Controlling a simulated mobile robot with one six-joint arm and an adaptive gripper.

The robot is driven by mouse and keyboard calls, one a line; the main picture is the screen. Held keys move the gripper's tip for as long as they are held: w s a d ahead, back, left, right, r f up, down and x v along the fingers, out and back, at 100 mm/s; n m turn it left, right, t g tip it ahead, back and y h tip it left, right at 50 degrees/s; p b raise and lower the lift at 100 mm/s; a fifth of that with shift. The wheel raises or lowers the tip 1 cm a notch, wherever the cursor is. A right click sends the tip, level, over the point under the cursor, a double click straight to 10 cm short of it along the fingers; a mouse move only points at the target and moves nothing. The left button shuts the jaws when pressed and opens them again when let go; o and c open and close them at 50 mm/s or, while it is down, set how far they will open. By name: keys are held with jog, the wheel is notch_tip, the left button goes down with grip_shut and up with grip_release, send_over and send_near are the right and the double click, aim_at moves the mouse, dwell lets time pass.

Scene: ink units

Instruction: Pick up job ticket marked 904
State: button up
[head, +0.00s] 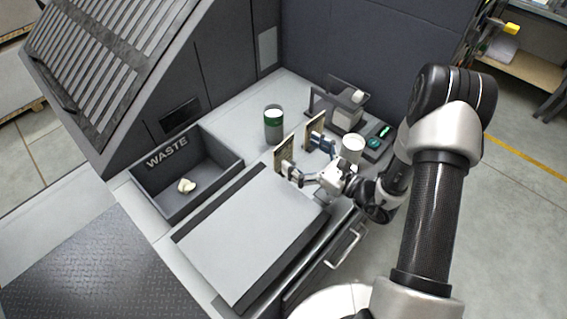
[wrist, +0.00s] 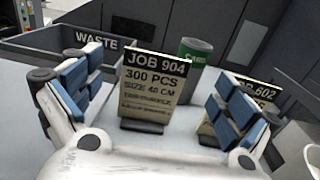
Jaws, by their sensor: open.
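The job ticket marked 904 (wrist: 152,88) is a beige upright card in a dark foot, standing in the wrist view between my two spread blue-padded fingers, beyond them. In the head view it is the nearer card (head: 283,155), partly hidden by a finger. My gripper (wrist: 157,92) is open, with nothing held. It reaches in from the right in the head view (head: 306,160). A second ticket, marked 602 (wrist: 251,91), stands to the right, partly hidden behind my right finger.
A green and grey can (head: 273,126) stands behind the tickets. The WASTE bin (head: 228,163) with a crumpled pale piece is at left. A grey raised panel (head: 245,232) lies in front. A white cup (head: 353,147) and a dark device (head: 378,140) stand right, near my wrist.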

aim_at(285, 142)
jog(key=shift+r+b+x, duration=0.15)
jog(key=shift+b+x, duration=0.1)
jog(key=shift+x, duration=1.2)
jog(key=shift+r+b+x, duration=0.15)
jog(key=shift+b+x, duration=0.1)
jog(key=shift+x, duration=1.25)
jog(key=shift+s+a, duration=0.1)
jog(key=shift+c, duration=0.3)
jog(key=c, duration=1.3)
jog(key=shift+c, duration=0.5)
jog(key=shift+r, duration=0.1)
